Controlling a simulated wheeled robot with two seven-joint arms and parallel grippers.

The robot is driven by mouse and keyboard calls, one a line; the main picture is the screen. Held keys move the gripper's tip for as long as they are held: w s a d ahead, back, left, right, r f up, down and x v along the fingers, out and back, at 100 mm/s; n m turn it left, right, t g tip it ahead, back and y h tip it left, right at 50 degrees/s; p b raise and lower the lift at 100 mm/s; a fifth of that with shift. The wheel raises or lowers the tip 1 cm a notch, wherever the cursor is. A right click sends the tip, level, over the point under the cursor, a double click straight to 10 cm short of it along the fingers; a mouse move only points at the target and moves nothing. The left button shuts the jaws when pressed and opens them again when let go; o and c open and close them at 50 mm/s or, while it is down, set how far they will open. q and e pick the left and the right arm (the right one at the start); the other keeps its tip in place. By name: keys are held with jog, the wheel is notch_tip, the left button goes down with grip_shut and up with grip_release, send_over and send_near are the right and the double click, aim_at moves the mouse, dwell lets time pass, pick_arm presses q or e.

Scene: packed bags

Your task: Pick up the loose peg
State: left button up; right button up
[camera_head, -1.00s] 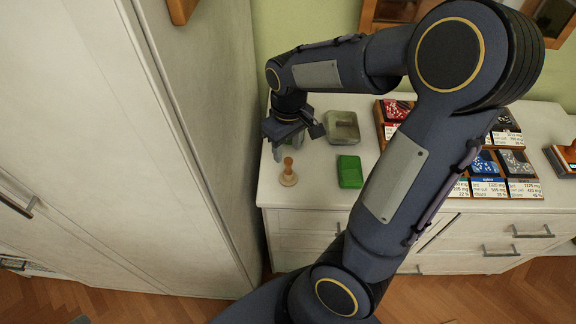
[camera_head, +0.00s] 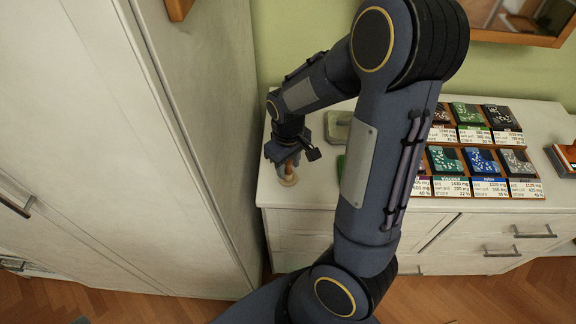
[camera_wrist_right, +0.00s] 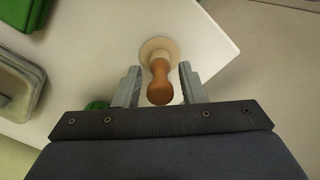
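The loose peg (camera_head: 290,180) is a small wooden piece with a rounded knob and a pale round base. It stands on the white cabinet top near its left front corner. My right gripper (camera_head: 285,164) is right over it and partly hides it in the head view. In the right wrist view, the peg (camera_wrist_right: 160,84) lies between the two grey fingers of my right gripper (camera_wrist_right: 158,72). The fingers are open, with a gap visible on each side of the knob. My left gripper is not in view.
A green object (camera_head: 341,162) and a grey-beige dish (camera_head: 338,127) sit right of the peg, partly hidden by my arm. Racks of labelled packets (camera_head: 484,162) stand farther right. A tall pale cupboard (camera_head: 190,130) rises close on the left.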

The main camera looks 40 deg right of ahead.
grip_shut()
